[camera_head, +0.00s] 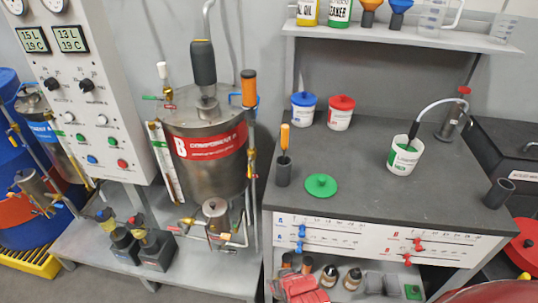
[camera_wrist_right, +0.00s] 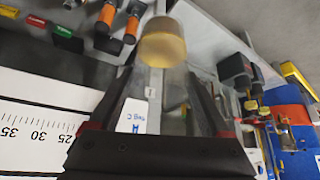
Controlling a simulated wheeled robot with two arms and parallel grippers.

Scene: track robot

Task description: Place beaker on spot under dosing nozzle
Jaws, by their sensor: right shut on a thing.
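In the right wrist view my right gripper (camera_wrist_right: 165,100) is shut on a clear, see-through beaker with an amber round end (camera_wrist_right: 163,48). The beaker's body shows faintly between the two dark fingers, and the amber end sticks out past the fingertips. In the head view neither gripper shows. I cannot tell for certain which part there is the dosing nozzle. A steel tank marked B (camera_head: 205,145) has a small steel vessel and pipework beneath it. The spot under the nozzle cannot be made out.
The dark-topped workbench (camera_head: 350,200) holds a white container (camera_head: 403,158) with a curved tube, two lidded tubs, a green disc (camera_head: 321,186) and a dark cup with an orange-handled tool. Two black units (camera_head: 155,250) stand on the lower left platform. A control panel (camera_head: 75,90) rises behind.

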